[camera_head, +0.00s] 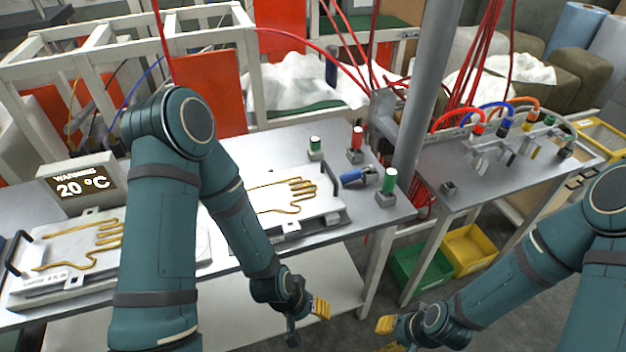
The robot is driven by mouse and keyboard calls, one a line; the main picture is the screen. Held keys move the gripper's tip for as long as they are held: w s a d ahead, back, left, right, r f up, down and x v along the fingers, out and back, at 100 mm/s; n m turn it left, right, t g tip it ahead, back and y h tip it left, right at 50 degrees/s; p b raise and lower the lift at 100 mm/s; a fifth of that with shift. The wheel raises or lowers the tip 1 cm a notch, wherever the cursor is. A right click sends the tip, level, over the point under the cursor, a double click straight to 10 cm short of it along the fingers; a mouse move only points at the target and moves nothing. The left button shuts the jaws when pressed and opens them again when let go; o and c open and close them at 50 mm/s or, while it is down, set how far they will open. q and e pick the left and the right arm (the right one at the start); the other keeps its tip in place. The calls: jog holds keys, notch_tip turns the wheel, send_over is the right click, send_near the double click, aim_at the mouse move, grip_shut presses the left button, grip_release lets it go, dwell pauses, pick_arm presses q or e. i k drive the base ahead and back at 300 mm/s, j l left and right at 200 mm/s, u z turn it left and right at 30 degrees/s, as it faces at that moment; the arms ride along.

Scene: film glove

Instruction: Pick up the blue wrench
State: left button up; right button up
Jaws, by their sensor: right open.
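I cannot single out a wrench shape for certain. A blue cylindrical tool (354,177) lies on its side on the grey table, between a red-topped and a green-topped cylinder. A tool with a blue upper part (504,125) is also in the row at the rear of the right-hand table. My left gripper (306,322) is in front of the left table, low, with its fingers apart and nothing seen between them. My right gripper (388,336) is low at the bottom centre, open and empty. Both grippers are apart from the blue things.
Red-topped (356,140) and green-topped (388,183) cylinders stand near the blue tool. Glove-shaped wires lie on a white plate (300,222). A grey post (425,90) and red hoses rise between the tables. Green (418,268) and yellow (470,250) bins sit below.

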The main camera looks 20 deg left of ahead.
aim_at(356, 174)
jog(key=u, duration=0.15)
jog(key=i+l, duration=0.15)
jog(key=l, duration=0.2)
jog(key=i+l, duration=0.15)
jog(key=l, duration=0.15)
jog(key=i+l, duration=0.1)
jog(key=l, duration=0.25)
jog(key=i+l, duration=0.15)
jog(key=l, duration=0.2)
